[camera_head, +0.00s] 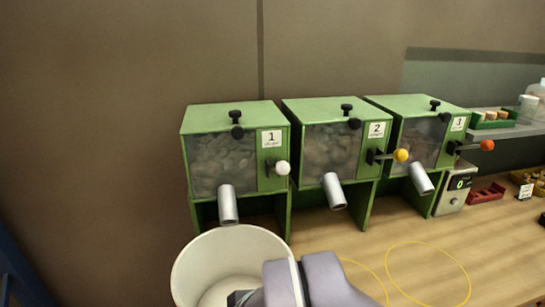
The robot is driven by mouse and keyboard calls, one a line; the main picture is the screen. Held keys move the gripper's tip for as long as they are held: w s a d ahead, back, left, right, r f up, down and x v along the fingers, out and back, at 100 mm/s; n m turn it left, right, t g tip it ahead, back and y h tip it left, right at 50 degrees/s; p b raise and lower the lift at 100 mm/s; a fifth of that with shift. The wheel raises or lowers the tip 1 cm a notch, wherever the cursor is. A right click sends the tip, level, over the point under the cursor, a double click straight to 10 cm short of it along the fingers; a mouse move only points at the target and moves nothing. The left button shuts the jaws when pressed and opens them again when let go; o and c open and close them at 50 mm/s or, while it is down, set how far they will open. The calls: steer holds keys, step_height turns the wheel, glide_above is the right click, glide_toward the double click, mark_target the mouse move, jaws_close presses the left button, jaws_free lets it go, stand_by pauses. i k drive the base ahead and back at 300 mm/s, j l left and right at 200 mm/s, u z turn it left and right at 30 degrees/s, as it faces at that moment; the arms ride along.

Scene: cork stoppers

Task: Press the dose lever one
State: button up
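The dispenser labelled 1 (222,160) is a green box with a clear front and cork stoppers inside, at the left of the row. Its dose lever ends in a white knob (282,168) on the right of its front, below the label. Its metal spout (228,205) points down towards a white bucket (196,252). My grey-purple arm shows at the bottom centre, overlapping the bucket's right side. It is well below the white knob and apart from it. My gripper's fingertips cannot be made out clearly, so its opening is unclear.
Dispenser 2 with a yellow knob (401,155) and dispenser 3 with an orange knob (487,145) stand to the right. A small scale display (460,183) and a red tray (486,193) are farther right. Yellow rings (428,244) mark the clear wooden table.

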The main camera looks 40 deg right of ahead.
mark_target(282, 168)
steer(key=k+z, duration=0.1)
steer(key=z, duration=0.65)
steer(key=l, duration=0.15)
steer(key=i, duration=0.05)
